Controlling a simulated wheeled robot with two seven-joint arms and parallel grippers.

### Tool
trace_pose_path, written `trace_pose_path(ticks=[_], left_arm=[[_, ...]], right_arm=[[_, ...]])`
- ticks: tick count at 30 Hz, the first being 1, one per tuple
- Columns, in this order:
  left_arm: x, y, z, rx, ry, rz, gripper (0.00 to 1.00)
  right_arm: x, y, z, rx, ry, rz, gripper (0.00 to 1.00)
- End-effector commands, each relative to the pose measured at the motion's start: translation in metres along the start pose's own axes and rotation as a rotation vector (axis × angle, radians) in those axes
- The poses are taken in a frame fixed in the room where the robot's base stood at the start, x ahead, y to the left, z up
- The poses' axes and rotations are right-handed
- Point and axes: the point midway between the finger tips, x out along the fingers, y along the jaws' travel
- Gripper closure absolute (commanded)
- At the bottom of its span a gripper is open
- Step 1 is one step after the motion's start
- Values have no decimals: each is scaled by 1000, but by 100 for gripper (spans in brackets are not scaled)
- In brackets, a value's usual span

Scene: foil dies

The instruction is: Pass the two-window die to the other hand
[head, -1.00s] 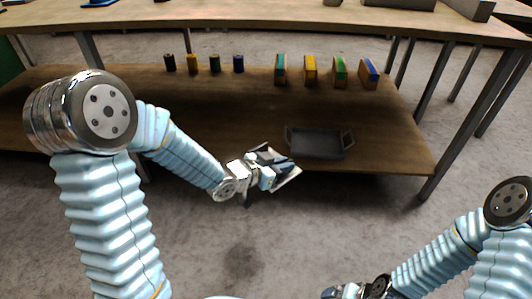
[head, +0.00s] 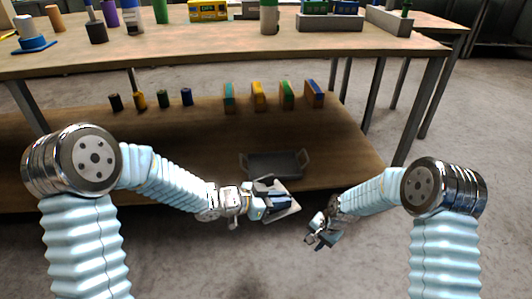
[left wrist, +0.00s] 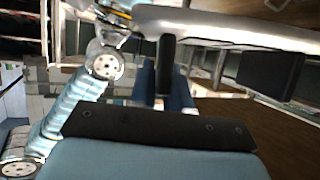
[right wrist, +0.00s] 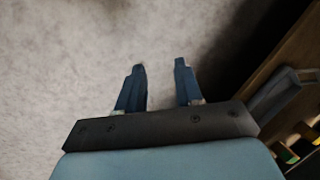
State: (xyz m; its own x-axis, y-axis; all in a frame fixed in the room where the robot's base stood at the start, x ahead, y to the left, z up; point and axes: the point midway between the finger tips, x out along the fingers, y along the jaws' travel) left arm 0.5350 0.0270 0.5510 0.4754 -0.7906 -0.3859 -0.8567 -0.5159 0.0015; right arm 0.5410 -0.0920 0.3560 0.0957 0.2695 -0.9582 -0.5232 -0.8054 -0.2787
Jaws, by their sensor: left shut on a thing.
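The die shows in the head view as a thin, pale, tilted plate (head: 291,212). My left gripper (head: 276,202) is shut on it and holds it in the air in front of the lower shelf. In the left wrist view the die (left wrist: 215,28) crosses the top as a bright plate seen nearly edge-on; its windows cannot be made out. My right gripper (head: 316,238) is to the right of the die and a little lower, apart from it. The right wrist view shows its two fingers (right wrist: 160,85) spread with only floor between them.
A grey tray with handles (head: 275,178) sits at the front edge of the lower wooden shelf (head: 335,130), just behind the die. Several small cylinders and upright blocks stand farther back. The upper table (head: 200,48) carries many items. The floor in front is clear.

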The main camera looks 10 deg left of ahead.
Motion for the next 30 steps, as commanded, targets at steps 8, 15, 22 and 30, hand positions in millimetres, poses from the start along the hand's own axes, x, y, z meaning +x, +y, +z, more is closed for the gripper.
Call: trace_pose_path(ticks=[8, 15, 22, 30], left_arm=[[0, 0, -1, 2, 2, 0, 100], [0, 0, -1, 2, 2, -1, 100], [0, 0, -1, 2, 2, 0, 100], [0, 0, -1, 2, 2, -1, 100]], right_arm=[[-122, -142, -44, 268, 72, 26, 65], [-200, -229, 13, 379, 61, 76, 65], [-233, -254, 44, 433, 61, 103, 65], [-202, -250, 45, 439, 59, 109, 65]])
